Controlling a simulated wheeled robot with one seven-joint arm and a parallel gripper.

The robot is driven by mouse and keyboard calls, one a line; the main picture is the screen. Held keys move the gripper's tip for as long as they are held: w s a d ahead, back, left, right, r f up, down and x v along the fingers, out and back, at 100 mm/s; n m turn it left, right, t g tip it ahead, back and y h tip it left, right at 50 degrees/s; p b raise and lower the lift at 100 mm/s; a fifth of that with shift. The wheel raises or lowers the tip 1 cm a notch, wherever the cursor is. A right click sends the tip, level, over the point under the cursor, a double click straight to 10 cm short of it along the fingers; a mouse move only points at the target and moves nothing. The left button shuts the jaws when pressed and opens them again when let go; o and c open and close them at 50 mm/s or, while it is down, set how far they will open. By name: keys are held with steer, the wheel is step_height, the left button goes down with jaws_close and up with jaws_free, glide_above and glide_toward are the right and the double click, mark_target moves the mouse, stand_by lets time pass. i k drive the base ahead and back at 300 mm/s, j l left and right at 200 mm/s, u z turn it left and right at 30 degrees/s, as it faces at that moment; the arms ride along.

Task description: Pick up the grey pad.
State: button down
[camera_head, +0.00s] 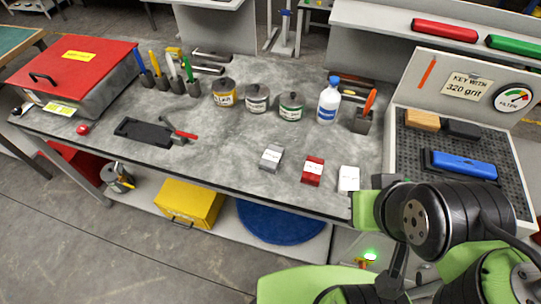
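A small grey pad (271,157) with a white label lies flat on the grey workbench (225,150), near its front edge. A red pad (313,171) and a white pad (348,179) lie to its right in a loose row, apart from each other. My green and black arm fills the lower right, in front of the bench's right end. I cannot make out my gripper's fingers. The arm parts in view are well right of the grey pad and not touching it.
A black tray (143,132) and a red-lidded box (75,70) are at left. A pegboard station (405,150) with blocks stands at right. Bench left of the grey pad is clear.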

mark_target(269, 162)
steer(key=z, duration=1.05)
steer(key=j+u, duration=0.15)
steer(key=u, duration=1.35)
steer(key=i+j+u, duration=0.15)
steer(key=u, duration=0.25)
steer(key=i+j+u, duration=0.15)
steer(key=j+u, duration=0.25)
steer(key=i+j+u, duration=0.1)
steer(key=u, duration=0.3)
steer(key=i+u, duration=0.4)
steer(key=k+j, duration=0.05)
steer(key=k, duration=0.05)
